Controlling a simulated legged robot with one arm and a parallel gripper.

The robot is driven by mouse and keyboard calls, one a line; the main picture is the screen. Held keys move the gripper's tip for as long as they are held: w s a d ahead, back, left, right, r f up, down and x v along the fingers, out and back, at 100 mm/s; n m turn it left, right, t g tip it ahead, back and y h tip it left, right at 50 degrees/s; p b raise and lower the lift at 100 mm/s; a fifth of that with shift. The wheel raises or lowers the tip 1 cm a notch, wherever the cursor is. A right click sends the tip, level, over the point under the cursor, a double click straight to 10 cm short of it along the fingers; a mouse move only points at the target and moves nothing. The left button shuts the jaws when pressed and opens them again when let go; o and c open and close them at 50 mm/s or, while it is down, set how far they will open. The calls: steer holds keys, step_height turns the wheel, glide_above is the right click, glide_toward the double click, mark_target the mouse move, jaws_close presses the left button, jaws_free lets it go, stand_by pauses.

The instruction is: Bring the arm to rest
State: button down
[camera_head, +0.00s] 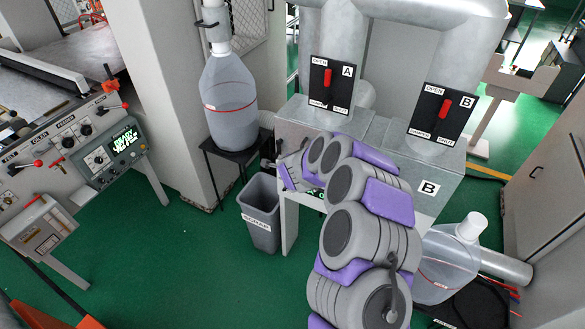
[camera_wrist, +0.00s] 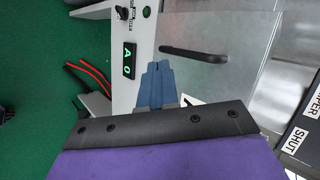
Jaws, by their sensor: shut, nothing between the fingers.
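My grey and purple arm reaches from the bottom of the head view up toward a grey cabinet with two lever plates. My gripper is at its far end, small and partly hidden in that view. In the wrist view, the blue fingers of my gripper (camera_wrist: 157,70) are shut together with nothing between them. They are in front of the cabinet face, between a small green display (camera_wrist: 129,60) and a black handle (camera_wrist: 194,53). I cannot tell whether the fingertips touch the cabinet.
Lever plate A (camera_head: 335,87) and lever plate B (camera_head: 442,117) stand above the cabinet. A grey scrap bin (camera_head: 262,222) is left of my arm, below a large clear jug (camera_head: 229,100). Another jug (camera_head: 445,265) is at right. Green floor (camera_head: 185,275) is open at lower left.

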steer(key=s+a+r+n+y+b, duration=0.2)
steer(key=s+a+r+n+y, duration=0.15)
steer(key=r, duration=0.25)
steer(key=s+a+r+n+y+b, duration=0.1)
steer(key=s+a+r+n+y, duration=0.1)
steer(key=s+a+r, duration=0.25)
steer(key=s+r+n+g+y+b, duration=0.1)
steer(key=s+r+n+g+b, duration=0.1)
steer(key=s+n, duration=0.35)
steer(key=s+r+n+g+y+b, duration=0.1)
steer(key=s+r+n+g+b, duration=0.1)
steer(key=s, duration=0.6)
steer(key=s+d+f+n+g+h+b, duration=0.2)
steer(key=s+d+f+g+h+b, duration=0.1)
steer(key=s+d, duration=0.8)
steer(key=s+d+f+n+g+h+b, duration=0.3)
steer(key=s+d, duration=0.8)
steer(key=s, duration=1.1)
step_height(320, 180, down, 2)
steer(key=shift+d+f+g+h+b, duration=0.15)
steer(key=shift+g+h+b, duration=0.25)
steer(key=shift+g+h, duration=0.25)
steer(key=shift+w, duration=0.15)
